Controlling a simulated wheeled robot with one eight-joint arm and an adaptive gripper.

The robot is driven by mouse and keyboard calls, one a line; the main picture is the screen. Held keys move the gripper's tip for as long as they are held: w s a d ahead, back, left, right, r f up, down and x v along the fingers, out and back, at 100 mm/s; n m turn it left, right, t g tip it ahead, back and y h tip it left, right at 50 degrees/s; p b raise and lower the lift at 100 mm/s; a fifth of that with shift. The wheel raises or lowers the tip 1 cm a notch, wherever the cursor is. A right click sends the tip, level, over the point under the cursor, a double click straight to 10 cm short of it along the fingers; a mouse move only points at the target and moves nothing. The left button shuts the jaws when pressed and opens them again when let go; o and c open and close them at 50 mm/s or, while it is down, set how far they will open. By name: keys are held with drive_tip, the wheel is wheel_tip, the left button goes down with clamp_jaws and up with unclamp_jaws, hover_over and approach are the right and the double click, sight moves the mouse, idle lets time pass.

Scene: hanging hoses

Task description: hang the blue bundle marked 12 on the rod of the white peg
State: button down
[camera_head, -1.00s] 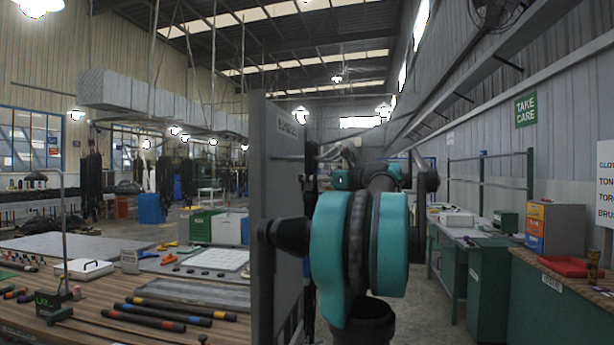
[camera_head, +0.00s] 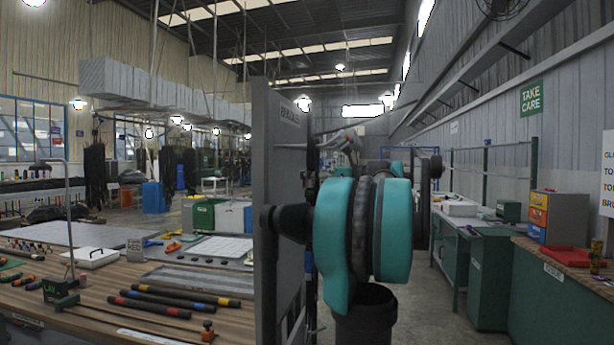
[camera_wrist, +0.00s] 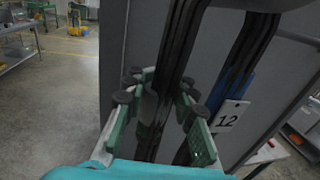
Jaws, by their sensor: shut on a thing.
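In the wrist view my gripper (camera_wrist: 157,106) has its green fingers closed around dark hoses that run from the top edge down between them. A white tag marked 12 (camera_wrist: 230,116) hangs just right of the right finger, beside a blue band (camera_wrist: 240,84) on a dark hose. The hoses belong to the blue bundle (camera_wrist: 184,45), and they hang in front of a grey panel. The bundle's upper loop is cut off by the frame. In the head view my own teal arm hides the gripper and most of what it holds. I cannot make out the white peg in either view.
A tall grey panel (camera_head: 280,200) stands edge-on just left of my arm. A wooden table (camera_head: 110,310) with dark batons (camera_head: 185,302) lies left of it. A workbench (camera_head: 465,222) and green cabinets (camera_head: 490,275) line the right wall. Floor shows between arm and cabinets.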

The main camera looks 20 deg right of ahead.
drive_tip(key=c, duration=1.2)
unclamp_jaws()
drive_tip(key=shift+o, duration=0.2)
drive_tip(key=v, duration=1.2)
